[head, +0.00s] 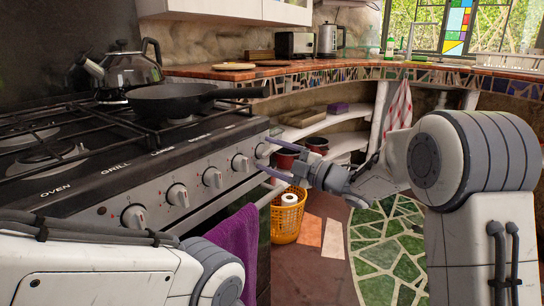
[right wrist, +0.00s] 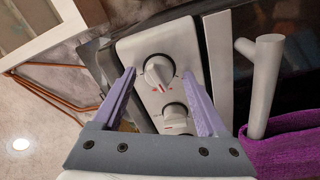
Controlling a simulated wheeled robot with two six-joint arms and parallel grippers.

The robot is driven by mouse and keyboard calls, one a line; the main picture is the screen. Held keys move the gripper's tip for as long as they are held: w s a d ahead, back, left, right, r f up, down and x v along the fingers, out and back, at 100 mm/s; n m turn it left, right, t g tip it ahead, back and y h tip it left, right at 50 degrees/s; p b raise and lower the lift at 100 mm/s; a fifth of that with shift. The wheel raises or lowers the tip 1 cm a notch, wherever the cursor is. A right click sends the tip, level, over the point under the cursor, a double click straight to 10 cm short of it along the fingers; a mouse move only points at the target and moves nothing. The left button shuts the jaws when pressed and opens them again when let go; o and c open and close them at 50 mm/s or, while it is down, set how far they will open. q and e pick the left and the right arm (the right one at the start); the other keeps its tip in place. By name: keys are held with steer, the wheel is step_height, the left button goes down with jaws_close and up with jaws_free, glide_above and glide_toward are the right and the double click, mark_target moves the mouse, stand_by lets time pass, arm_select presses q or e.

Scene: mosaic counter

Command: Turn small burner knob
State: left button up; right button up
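The stove's front panel carries a row of round silver knobs. The end knob (head: 262,150) is farthest along the panel, with another knob (head: 240,163) beside it. My right gripper (head: 264,153) is at the end knob, its purple fingers apart. In the right wrist view the end knob (right wrist: 158,72) sits between the open fingers (right wrist: 159,74), with a gap on both sides. The neighbouring knob (right wrist: 175,114) is nearer the gripper's palm in that picture. The small burner's label is too small to read. My left arm shows at the lower left, its gripper out of view.
A black frying pan (head: 176,99) and a kettle (head: 124,68) stand on the stove top. A purple towel (head: 236,252) hangs on the front rail, also in the right wrist view (right wrist: 285,148). An orange basket (head: 286,218) stands on the floor below my right gripper.

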steer(key=shift+d, duration=0.1)
steer(key=shift+s+d, duration=0.2)
steer(key=shift+d, duration=0.1)
arm_select(q)
step_height(320, 180, up, 3)
steer(key=p, duration=0.3)
arm_select(e)
steer(key=v, duration=0.9)
steer(key=shift+s+d, duration=0.2)
steer(key=shift+s, duration=0.1)
arm_select(q)
steer(key=shift+c, duration=0.3)
jaws_close()
stand_by(0.3)
